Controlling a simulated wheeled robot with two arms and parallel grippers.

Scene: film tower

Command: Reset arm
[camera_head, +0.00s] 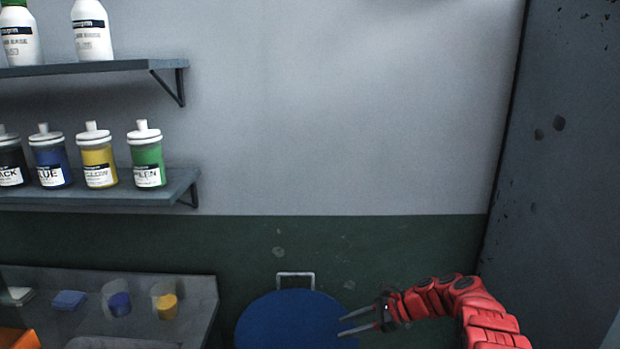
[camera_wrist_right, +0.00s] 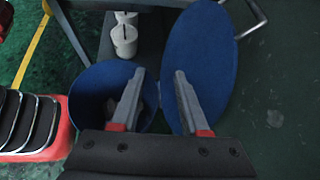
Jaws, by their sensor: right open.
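My right gripper (camera_head: 357,323) is at the end of a red arm at the lower right of the head view. Its two fingers are apart with nothing between them. It is in front of the blue round lid (camera_head: 285,325), which stands raised. In the right wrist view my right gripper (camera_wrist_right: 160,82) is above a blue round bin (camera_wrist_right: 88,85), with the raised lid (camera_wrist_right: 205,60) beside it. The inside of the bin is dark and partly hidden by a finger. My left gripper does not show in either view.
A table (camera_head: 200,300) at lower left holds a cup with blue (camera_head: 119,304) and a cup with yellow (camera_head: 164,303). A shelf (camera_head: 180,188) holds several colour bottles, including a green one (camera_head: 146,160). A grey wall panel (camera_head: 560,180) stands at right. White cylinders (camera_wrist_right: 124,40) lie beyond the bin.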

